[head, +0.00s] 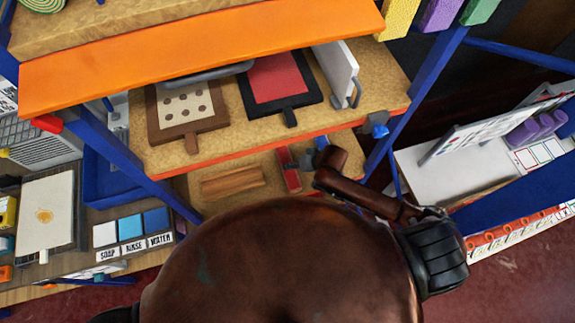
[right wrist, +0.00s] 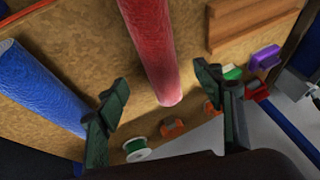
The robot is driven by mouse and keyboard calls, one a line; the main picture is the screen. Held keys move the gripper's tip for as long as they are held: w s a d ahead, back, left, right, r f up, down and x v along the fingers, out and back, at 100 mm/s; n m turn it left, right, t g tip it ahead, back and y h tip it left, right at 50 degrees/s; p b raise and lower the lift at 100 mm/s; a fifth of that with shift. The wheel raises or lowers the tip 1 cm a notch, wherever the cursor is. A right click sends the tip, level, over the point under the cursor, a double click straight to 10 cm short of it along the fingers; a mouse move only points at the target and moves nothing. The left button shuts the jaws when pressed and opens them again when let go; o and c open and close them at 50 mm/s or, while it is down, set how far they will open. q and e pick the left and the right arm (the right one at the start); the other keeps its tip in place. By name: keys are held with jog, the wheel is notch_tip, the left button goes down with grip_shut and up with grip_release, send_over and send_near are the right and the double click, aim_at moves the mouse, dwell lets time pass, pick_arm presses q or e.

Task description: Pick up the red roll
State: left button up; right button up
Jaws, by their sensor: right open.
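The red roll (right wrist: 152,45) lies on the tan board surface in the right wrist view, running from the top edge down to its near end at the middle. My right gripper (right wrist: 161,82) is open and empty. Its dark fingers stand on either side of the roll's near end in the picture; I see no contact. In the head view a small red item (head: 289,170) lies on the lower shelf, but I cannot tell if it is the roll. My left gripper is not in view.
A blue roll (right wrist: 38,85) lies left of the red one. A wooden block (right wrist: 250,25), a purple item (right wrist: 266,57) and a green spool (right wrist: 136,149) are near. In the head view, an orange-edged shelf (head: 200,60) overhangs the lower shelf, with blue posts (head: 430,75) beside it.

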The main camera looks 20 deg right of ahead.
jog(key=shift+p+x, duration=0.6)
jog(key=shift+x, duration=3.3)
jog(key=shift+w+d, duration=0.1)
jog(key=shift+c, duration=0.3)
jog(key=c, duration=1.3)
